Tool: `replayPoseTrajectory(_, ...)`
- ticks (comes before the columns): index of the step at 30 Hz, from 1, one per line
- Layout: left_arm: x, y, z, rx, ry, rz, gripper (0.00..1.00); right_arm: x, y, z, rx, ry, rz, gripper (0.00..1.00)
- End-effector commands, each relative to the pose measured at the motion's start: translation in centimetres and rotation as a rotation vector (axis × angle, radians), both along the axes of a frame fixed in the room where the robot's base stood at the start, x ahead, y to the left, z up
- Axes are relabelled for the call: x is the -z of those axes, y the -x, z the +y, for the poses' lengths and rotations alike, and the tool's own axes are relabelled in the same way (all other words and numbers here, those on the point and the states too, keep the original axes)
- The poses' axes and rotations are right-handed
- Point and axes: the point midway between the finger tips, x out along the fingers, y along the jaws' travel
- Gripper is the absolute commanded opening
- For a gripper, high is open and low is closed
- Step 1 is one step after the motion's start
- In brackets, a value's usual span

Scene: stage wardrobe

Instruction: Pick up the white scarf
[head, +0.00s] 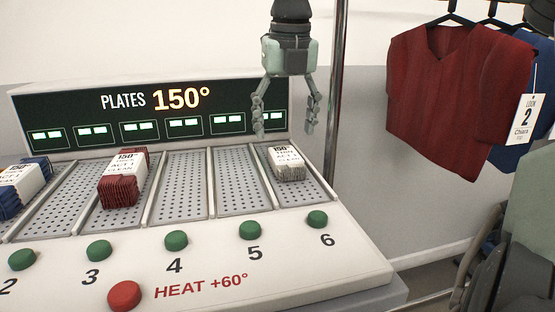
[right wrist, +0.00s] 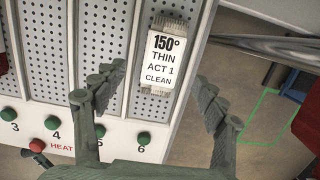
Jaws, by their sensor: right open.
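The white scarf (head: 291,174) lies folded on the plate over button 6, at the right end of the heated plates. A paper label reading 150°, thin, act 1, clean covers most of its top. My right gripper (head: 286,122) hangs open and empty above the plate row, fingers pointing down. In the right wrist view the scarf (right wrist: 157,91) shows ahead of the open right gripper (right wrist: 161,78), between the fingertips and clear of them. My left gripper is not in view.
A folded red cloth (head: 119,192) and a folded blue cloth (head: 10,206) lie on plates further left. A metal post (head: 335,90) stands close right of plate 6. A red shirt (head: 440,85) hangs at the right. Green buttons and a red button (head: 124,296) line the front.

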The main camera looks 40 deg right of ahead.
Motion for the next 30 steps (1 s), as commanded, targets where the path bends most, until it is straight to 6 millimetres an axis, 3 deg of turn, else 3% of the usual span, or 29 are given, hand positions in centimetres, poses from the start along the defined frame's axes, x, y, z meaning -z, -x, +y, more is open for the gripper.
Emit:
replayPoseTrajectory(10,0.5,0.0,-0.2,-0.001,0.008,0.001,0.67,4.8,-0.5,-0.7,0.000,-0.003,0.001,0.72)
replayPoseTrajectory(20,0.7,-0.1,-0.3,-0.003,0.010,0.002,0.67,5.6,-0.6,-0.8,0.002,-0.001,-0.001,0.72)
replayPoseTrajectory(30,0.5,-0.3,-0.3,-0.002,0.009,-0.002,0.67,5.6,-0.6,-0.8,0.002,-0.001,-0.001,0.31)
